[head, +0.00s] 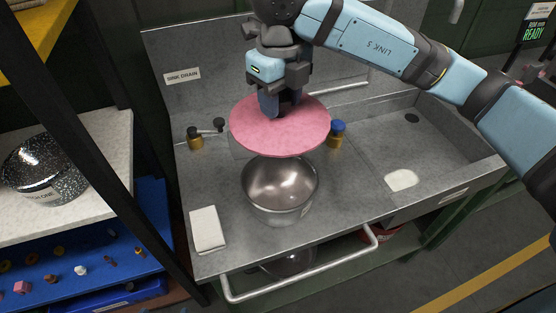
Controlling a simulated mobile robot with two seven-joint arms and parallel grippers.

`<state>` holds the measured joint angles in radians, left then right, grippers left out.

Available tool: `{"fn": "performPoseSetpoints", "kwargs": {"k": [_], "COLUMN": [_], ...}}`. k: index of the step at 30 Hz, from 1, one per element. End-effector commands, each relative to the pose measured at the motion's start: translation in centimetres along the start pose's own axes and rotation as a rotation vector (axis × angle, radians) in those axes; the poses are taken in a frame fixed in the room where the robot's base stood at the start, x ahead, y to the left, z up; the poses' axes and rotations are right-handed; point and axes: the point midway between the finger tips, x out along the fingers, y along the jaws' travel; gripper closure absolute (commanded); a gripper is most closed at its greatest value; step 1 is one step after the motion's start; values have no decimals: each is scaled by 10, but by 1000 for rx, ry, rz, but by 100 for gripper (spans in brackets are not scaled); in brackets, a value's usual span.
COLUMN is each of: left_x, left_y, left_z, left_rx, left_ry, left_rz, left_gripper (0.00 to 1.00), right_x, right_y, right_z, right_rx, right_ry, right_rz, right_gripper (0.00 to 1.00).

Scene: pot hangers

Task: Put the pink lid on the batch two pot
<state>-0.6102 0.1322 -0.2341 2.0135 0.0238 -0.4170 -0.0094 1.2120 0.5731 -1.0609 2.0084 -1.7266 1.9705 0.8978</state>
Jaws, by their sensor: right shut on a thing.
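The pink lid (285,135) is a flat round disc, held roughly level in the air above a steel pot. My right gripper (281,106) comes down from above and is shut on the lid at its middle; the grip itself is partly hidden by the fingers. The open steel pot (280,195) stands on the metal counter, just below and in front of the lid in the picture, and I see into its empty inside. A small label on its side is too small to read. My left gripper is not in view.
The sink counter (345,215) holds a white folded cloth (207,229) at left, a blue-capped jar (336,133) and a small brass-coloured jar (195,138). The sink basin is at right. A speckled pot (45,168) stands on the left shelf. A rail runs along the counter's front.

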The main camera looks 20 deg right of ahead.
Motion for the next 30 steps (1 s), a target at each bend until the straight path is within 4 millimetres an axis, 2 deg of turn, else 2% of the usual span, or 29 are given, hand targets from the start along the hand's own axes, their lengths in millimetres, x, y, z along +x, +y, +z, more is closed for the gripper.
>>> {"fn": "performPoseSetpoints", "kwargs": {"k": [6, 10, 19, 25, 30], "left_x": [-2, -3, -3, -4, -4], "left_y": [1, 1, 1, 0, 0], "left_z": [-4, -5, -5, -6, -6], "left_rx": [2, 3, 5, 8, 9], "left_ry": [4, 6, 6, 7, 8], "left_rz": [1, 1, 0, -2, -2], "left_gripper": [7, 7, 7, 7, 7], "right_x": [59, 86, 112, 141, 147], "right_y": [0, 0, 0, 0, 0], "right_z": [-1, 0, 0, 0, 0], "right_rx": [2, 1, 1, 1, 0], "right_ry": [4, 1, -1, 1, -3], "right_rz": [1, 0, 1, 0, 0], "right_gripper": [89, 89, 89, 89, 89]}}
